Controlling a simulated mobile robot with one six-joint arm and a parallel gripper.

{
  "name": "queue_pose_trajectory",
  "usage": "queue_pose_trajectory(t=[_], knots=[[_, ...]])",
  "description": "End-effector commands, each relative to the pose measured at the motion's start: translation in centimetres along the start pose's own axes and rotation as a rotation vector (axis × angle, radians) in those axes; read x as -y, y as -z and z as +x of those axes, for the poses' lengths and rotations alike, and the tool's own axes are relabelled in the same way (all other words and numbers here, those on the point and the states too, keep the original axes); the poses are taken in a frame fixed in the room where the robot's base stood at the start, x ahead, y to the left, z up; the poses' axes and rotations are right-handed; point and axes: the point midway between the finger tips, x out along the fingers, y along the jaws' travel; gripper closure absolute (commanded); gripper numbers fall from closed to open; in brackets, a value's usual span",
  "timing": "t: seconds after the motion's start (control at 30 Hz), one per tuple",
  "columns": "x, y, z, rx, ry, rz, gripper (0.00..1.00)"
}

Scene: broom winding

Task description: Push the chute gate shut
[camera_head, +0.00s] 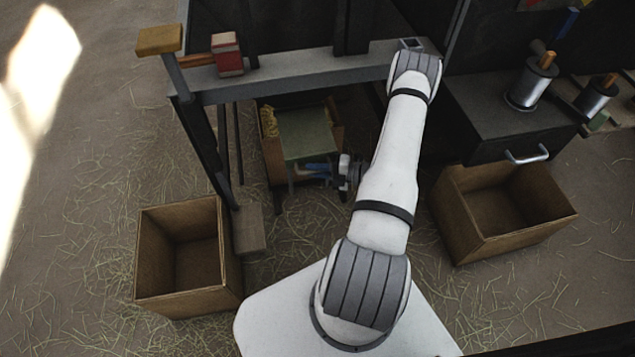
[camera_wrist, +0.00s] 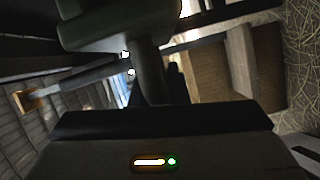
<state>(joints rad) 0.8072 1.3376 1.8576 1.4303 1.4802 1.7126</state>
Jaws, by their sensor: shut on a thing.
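The chute gate is most likely the grey-green plate (camera_head: 305,132) under the machine's long beam in the head view. In the wrist view a dark green block (camera_wrist: 115,25) fills the upper left. A dark stem (camera_wrist: 150,72) runs down from it to the gripper. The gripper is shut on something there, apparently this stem. The fingertips are mostly hidden in shadow. I cannot tell how far the gate stands open.
A wooden box (camera_head: 270,158) with yellow straw sits under the plate. Open cartons stand at left (camera_head: 150,255) and right (camera_head: 500,240). The beam (camera_head: 300,72) carries a red block (camera_head: 227,54). A dark cabinet (camera_head: 500,110) with metal cylinders stands right. Straw litters the floor.

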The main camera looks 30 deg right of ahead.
Motion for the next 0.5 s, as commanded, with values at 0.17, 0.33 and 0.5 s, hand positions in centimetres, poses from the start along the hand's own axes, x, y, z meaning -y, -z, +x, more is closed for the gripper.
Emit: queue_pose_trajectory(t=[0.17,0.33,0.5], knots=[[-0.7,-4.3,1.7,0.001,0.001,-0.009,1.0],[-1.3,-6.1,2.4,0.003,0.001,-0.004,1.0],[-1.4,-6.2,2.4,0.004,0.0,-0.002,1.0]])
